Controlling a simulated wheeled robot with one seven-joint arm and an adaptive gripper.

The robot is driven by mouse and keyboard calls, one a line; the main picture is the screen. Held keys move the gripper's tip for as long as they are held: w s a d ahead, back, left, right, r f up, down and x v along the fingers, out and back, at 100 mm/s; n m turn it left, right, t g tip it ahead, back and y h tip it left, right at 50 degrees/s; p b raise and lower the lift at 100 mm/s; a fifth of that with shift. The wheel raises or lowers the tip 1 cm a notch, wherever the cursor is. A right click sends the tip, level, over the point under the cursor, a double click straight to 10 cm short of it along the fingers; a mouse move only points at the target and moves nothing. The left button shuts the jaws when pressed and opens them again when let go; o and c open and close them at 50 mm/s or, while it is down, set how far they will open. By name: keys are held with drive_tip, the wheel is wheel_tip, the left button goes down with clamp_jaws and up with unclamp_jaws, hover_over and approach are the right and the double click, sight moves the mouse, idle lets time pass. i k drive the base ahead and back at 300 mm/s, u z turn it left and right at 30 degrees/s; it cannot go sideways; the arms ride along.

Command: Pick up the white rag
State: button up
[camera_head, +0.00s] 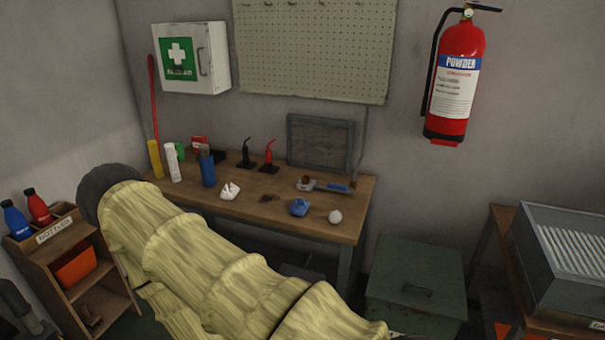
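A small crumpled white thing (230,191), which looks like the white rag, lies on the wooden workbench (345,229) near its front edge, left of the middle. A smaller, rounder white lump (335,217) lies at the bench's right front. A crumpled blue rag (299,207) lies left of that lump, and a small brown one (268,198) lies between the blue and the white rag. My arm, in a pale yellow sleeve, crosses the lower left in front of the bench. My gripper does not show.
Blue (208,170), white (174,162) and yellow (155,159) cylinders stand behind and left of the white rag. Black and red-tipped items (268,158) stand at the back. A green metal box (415,280) sits right of the bench; a bottle shelf (85,265) is at left.

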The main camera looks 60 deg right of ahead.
sight(228, 193)
drive_tip(key=z, duration=1.55)
